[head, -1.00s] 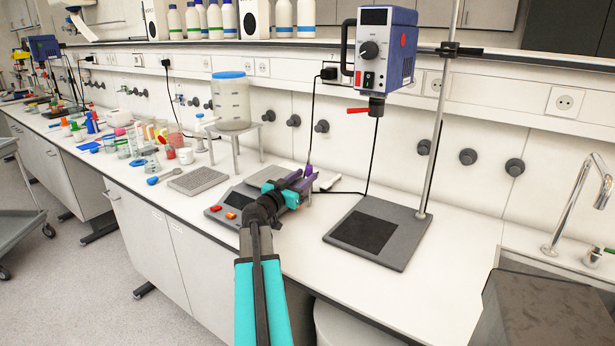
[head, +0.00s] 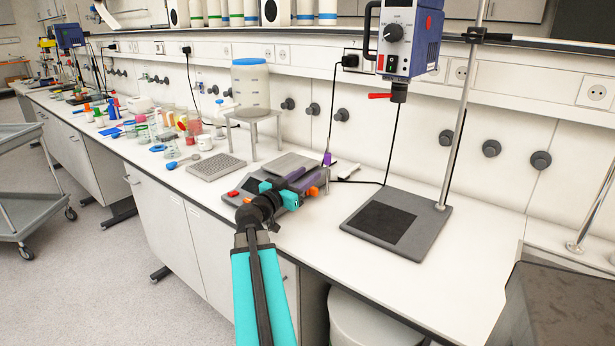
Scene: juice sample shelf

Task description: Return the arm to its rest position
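My arm reaches up from the bottom of the head view, with turquoise and dark grey links. The arm and gripper hide part of the balance. I cannot tell the height of the fingers above it. A small orange part (head: 313,191) shows beside the fingers; I cannot tell what it belongs to.
A stirrer stand (head: 424,221) with a blue motor head (head: 408,38) stands right of the gripper. A jar (head: 250,88) on a small metal stand (head: 256,114) is behind left. Coloured labware crowds the left bench. A grey cart (head: 25,196) stands at far left, a stool (head: 372,322) below.

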